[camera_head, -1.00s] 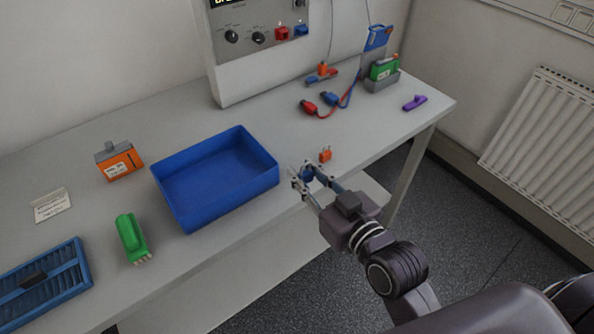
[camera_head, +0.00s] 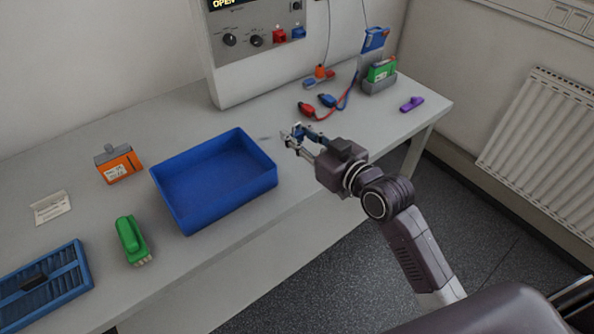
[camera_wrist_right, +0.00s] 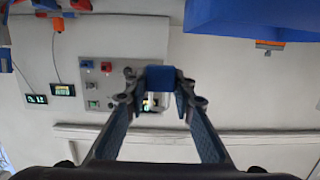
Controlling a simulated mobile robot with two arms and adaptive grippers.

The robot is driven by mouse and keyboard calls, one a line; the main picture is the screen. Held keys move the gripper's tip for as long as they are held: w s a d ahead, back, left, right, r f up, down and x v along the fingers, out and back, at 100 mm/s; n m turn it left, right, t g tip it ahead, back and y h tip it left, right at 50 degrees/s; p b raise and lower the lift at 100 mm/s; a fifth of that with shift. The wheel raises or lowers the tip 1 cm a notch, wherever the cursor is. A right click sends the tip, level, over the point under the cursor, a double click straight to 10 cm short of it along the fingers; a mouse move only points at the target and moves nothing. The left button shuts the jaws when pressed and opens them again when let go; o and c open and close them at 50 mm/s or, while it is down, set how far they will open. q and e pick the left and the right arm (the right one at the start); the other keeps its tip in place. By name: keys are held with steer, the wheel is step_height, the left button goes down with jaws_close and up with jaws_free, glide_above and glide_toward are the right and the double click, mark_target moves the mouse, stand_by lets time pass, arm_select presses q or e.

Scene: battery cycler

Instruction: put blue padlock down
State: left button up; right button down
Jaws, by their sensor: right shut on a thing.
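My right gripper (camera_head: 293,140) is above the grey table (camera_head: 345,118), to the right of the blue bin and near its back right corner. It is shut on the blue padlock (camera_wrist_right: 160,77), which shows between the fingertips in the right wrist view, with its pale shackle just below the body there. In the head view the padlock is small and mostly covered by the fingers. My right gripper also shows in the right wrist view (camera_wrist_right: 160,95). My left gripper is not in view.
A blue bin (camera_head: 272,178) stands at mid-table. Left of it are an orange battery (camera_head: 120,165), a green object (camera_head: 131,240) and a blue rack (camera_head: 75,262). Red and blue clips (camera_head: 307,109) lie behind the gripper. A purple object (camera_head: 412,104) lies at the right end.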

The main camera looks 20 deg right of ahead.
glide_above(297, 177)
step_height(297, 177, down, 8)
steer(key=shift+r, duration=0.1)
steer(key=shift+f+b, duration=0.4)
steer(key=shift+f, duration=1.7)
steer(key=shift+f, duration=0.1)
steer(key=c, duration=1.6)
jaws_free()
